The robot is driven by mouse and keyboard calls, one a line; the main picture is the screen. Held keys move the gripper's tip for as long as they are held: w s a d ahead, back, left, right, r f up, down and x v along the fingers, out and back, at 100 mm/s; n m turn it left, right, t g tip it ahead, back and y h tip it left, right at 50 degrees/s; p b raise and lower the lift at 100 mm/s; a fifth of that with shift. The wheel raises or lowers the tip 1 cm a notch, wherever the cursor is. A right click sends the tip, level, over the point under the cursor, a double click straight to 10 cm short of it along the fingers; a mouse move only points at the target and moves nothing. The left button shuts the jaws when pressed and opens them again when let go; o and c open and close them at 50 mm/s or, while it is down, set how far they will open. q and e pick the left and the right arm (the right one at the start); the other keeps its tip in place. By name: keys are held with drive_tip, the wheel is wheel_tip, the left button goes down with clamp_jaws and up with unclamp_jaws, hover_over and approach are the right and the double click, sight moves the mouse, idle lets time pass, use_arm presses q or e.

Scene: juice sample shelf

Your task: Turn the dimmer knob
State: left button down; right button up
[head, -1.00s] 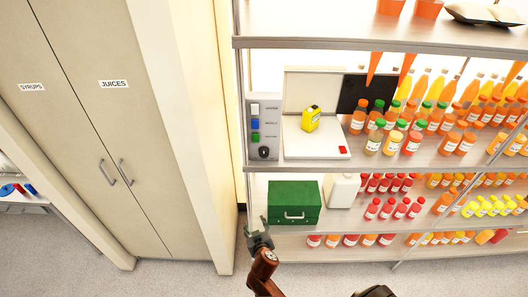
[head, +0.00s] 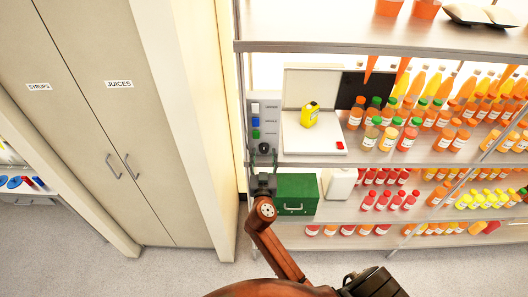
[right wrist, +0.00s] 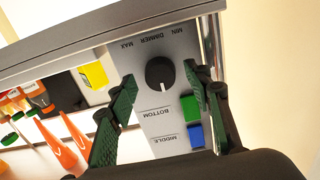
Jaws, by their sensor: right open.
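The dimmer knob (right wrist: 160,73) is a round black knob with a pale pointer mark, on a grey control panel (right wrist: 148,48) with the words DIMMER, MIN and MAX. In the head view the knob (head: 264,148) sits low on the panel at the shelf's left end. My right gripper (right wrist: 160,88) is open, with a green-padded finger on either side of the knob in the right wrist view; whether they touch it I cannot tell. In the head view my right gripper (head: 263,165) is just below the knob. My left gripper is not in view.
Blue and green switches (right wrist: 190,108) sit on the same panel close to the fingers. A yellow canister (head: 309,115) stands on a white device (head: 318,145) to the right. A green box (head: 296,187) is on the shelf below. Bottles fill the shelves rightward.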

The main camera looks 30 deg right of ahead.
drive_tip(key=shift+w+d, duration=0.25)
drive_tip(key=shift+w, duration=0.15)
drive_tip(key=c, duration=1.1)
